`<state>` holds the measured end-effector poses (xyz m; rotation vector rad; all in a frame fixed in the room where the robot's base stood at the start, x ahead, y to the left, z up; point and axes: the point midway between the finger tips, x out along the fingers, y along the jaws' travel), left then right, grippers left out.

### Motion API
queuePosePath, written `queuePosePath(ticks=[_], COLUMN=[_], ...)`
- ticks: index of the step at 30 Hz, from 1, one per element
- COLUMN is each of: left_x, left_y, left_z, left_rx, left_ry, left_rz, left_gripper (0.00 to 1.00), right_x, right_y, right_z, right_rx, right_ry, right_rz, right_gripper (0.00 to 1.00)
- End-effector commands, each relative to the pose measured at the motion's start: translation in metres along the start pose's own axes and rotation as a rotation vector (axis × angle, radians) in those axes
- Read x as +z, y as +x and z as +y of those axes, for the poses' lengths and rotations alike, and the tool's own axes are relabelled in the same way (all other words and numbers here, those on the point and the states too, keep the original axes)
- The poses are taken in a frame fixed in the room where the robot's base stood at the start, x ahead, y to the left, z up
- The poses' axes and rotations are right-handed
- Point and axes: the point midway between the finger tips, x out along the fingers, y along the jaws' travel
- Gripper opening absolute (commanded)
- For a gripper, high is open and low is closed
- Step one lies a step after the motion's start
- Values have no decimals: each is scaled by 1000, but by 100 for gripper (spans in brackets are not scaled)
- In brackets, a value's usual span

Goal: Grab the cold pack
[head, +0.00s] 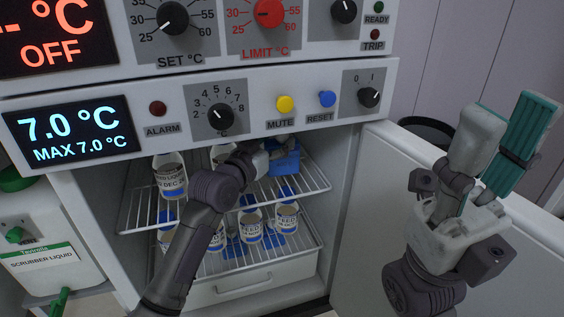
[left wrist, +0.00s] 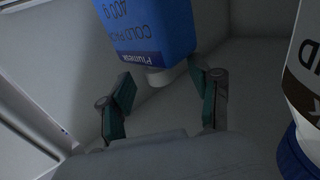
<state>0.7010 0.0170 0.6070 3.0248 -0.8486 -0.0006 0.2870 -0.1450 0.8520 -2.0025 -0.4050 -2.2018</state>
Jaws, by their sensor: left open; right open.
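The cold pack (head: 287,163) is a blue block on the upper wire shelf of the open fridge, at its right side. In the left wrist view the cold pack (left wrist: 150,38) shows its label upside down, with a white cap-like end towards me. My left gripper (head: 262,160) reaches into the fridge beside it, mostly hidden by its own arm. In the left wrist view the left gripper (left wrist: 165,88) is open, its fingers apart on either side of the white end. Contact cannot be told. My right gripper (head: 503,128) is open and empty, outside the fridge at the right.
Labelled bottles (head: 171,175) stand on the upper shelf to the left, and several more (head: 250,225) on the lower shelf. A bottle (left wrist: 301,90) is close at the right in the left wrist view. The open fridge door (head: 365,215) stands at the right, and the control panel (head: 290,100) overhangs the opening.

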Motion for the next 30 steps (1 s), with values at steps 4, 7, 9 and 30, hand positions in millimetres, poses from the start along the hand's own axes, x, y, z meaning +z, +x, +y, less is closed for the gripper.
queuePosePath(ticks=[4,7,9,30], left_x=[4,2,1,0], left_y=[21,29,31,30], left_z=[2,1,1,1], left_rx=[0,-1,-1,-1], left_ry=[0,1,1,0], left_rz=[2,1,1,0], left_gripper=[63,63,63,0], right_x=[-8,-10,-11,-11], right_y=[3,7,9,10], right_z=[-3,-4,-4,-4], right_rx=[-17,-23,-25,-25], right_ry=[-6,-8,-8,-8], right_rz=[48,61,64,63], right_gripper=[41,41,41,41])
